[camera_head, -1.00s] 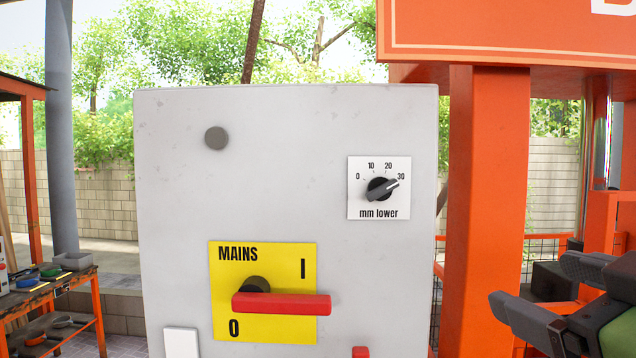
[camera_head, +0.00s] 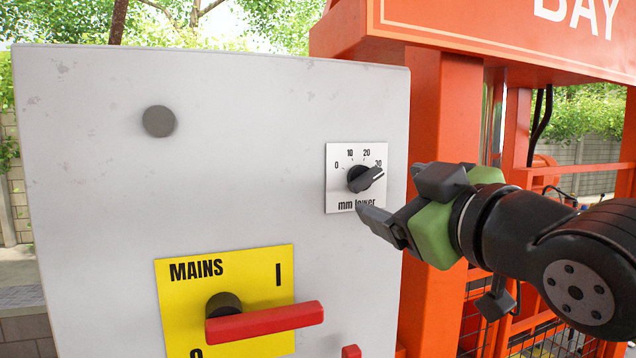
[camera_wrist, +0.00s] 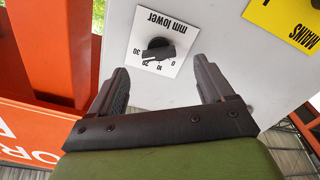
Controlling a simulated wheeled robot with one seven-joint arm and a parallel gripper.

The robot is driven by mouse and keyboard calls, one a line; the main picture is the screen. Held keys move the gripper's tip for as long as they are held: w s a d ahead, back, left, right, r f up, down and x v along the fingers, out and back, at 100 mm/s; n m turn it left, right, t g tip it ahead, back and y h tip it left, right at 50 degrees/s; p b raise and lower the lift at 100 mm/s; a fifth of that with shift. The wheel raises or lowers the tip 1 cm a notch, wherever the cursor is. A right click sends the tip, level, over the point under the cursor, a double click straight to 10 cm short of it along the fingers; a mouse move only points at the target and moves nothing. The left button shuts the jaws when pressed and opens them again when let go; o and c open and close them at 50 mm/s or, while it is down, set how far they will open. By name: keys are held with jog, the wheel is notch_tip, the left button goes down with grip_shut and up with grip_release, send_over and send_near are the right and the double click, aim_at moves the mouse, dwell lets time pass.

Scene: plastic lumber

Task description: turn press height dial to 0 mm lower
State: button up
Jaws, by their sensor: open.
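The press height dial (camera_head: 366,178) is a black knob on a white plate marked 0, 10, 20, 30 and "mm lower". Its white pointer line aims at about 30. The plate (camera_head: 340,190) is on the upper right of the grey panel. My gripper (camera_head: 388,190) is open and empty, just right of the dial in the head view, with a finger overlapping the plate's lower edge. In the wrist view the dial (camera_wrist: 158,50) shows upside down, ahead of and between the two spread fingers (camera_wrist: 158,75). The fingers appear apart from the knob.
The grey panel (camera_head: 90,180) also carries a yellow MAINS plate (camera_head: 180,300) with a red lever (camera_head: 265,322) below left of the dial. A round grey button (camera_head: 158,121) is upper left. An orange press frame (camera_head: 440,110) stands close at the right.

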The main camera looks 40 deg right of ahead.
aim_at(364, 179)
jog(key=x, duration=0.6)
jog(key=shift+d+p, duration=0.3)
jog(key=shift+w+a, duration=0.1)
jog(key=shift+w, duration=0.25)
jog(key=shift+s, duration=0.15)
jog(key=c, duration=1)
